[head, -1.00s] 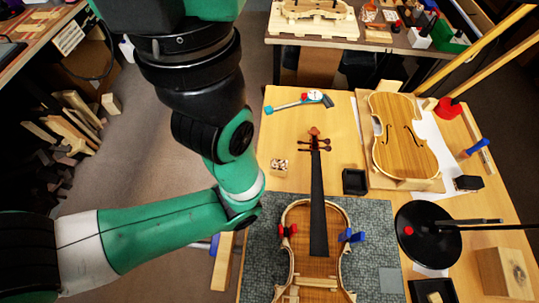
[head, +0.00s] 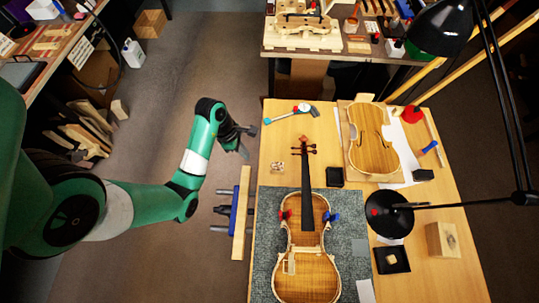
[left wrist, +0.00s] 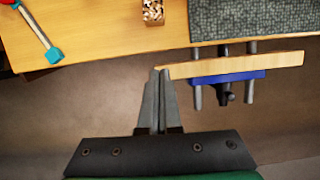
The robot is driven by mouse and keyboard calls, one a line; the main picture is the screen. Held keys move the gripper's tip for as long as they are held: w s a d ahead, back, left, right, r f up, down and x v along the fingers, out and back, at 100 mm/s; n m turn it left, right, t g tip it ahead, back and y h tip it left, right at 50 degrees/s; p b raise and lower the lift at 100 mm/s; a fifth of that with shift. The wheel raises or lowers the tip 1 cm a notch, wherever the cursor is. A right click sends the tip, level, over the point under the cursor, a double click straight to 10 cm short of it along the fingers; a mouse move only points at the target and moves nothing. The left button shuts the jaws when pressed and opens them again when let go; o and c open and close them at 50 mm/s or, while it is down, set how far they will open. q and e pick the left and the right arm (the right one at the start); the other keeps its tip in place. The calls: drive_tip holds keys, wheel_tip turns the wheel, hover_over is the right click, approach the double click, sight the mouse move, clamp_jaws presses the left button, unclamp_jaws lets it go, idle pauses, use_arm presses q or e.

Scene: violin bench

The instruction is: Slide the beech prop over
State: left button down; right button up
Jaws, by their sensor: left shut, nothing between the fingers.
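No piece is clearly marked as the beech prop. My left gripper (head: 244,153) is past the bench's left edge, near the bar's far end. In the left wrist view its fingers (left wrist: 159,72) are together and empty, their tips close to the bar's end. I cannot tell whether they touch. My right gripper is out of view.
The bench (head: 275,145) holds a hammer (head: 292,113), a small box of pegs (head: 278,168), a violin plate (head: 371,140), a black lamp (head: 388,213) and a wooden block (head: 442,240). Floor is clear left of the vise.

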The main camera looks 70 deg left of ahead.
sight(277, 168)
use_arm(q)
drive_tip(key=shift+w+d+f+b, duration=0.45)
drive_tip(key=shift+w+f+b, duration=0.6)
drive_tip(key=shift+f+b, duration=0.75)
drive_tip(key=shift+w+d+f+b, duration=0.5)
drive_tip(key=shift+w+f+b, duration=0.75)
drive_tip(key=shift+b, duration=0.8)
drive_tip(key=shift+w+d+f+b, duration=0.45)
drive_tip(key=shift+w+f+b, duration=0.45)
drive_tip(key=shift+f+b, duration=0.95)
drive_tip(key=shift+r, duration=0.1)
